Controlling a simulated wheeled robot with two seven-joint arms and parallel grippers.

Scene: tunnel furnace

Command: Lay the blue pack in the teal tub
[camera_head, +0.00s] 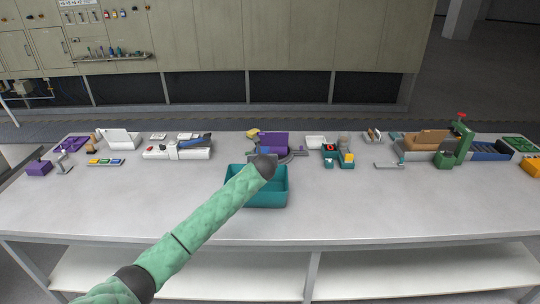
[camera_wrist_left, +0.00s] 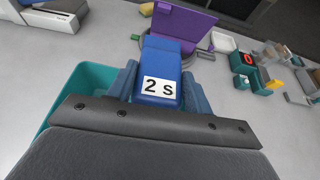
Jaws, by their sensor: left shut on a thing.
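The blue pack (camera_wrist_left: 163,62), with a white label reading "2 S", is held between the fingers of my left gripper (camera_wrist_left: 158,88) in the left wrist view. The teal tub (camera_head: 265,199) stands open on the table in the middle of the head view. Its wall also shows on the left of the wrist view (camera_wrist_left: 80,82), below the gripper. In the head view my left arm reaches in from the lower left and its dark wrist is over the tub, hiding the tub's back edge. My right gripper is not in view.
A purple upright panel (camera_head: 273,141) stands just behind the tub. A white device (camera_head: 178,151) is to the left, and a small teal unit with a yellow block (camera_head: 346,160) to the right. The front of the grey table (camera_head: 400,210) is clear.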

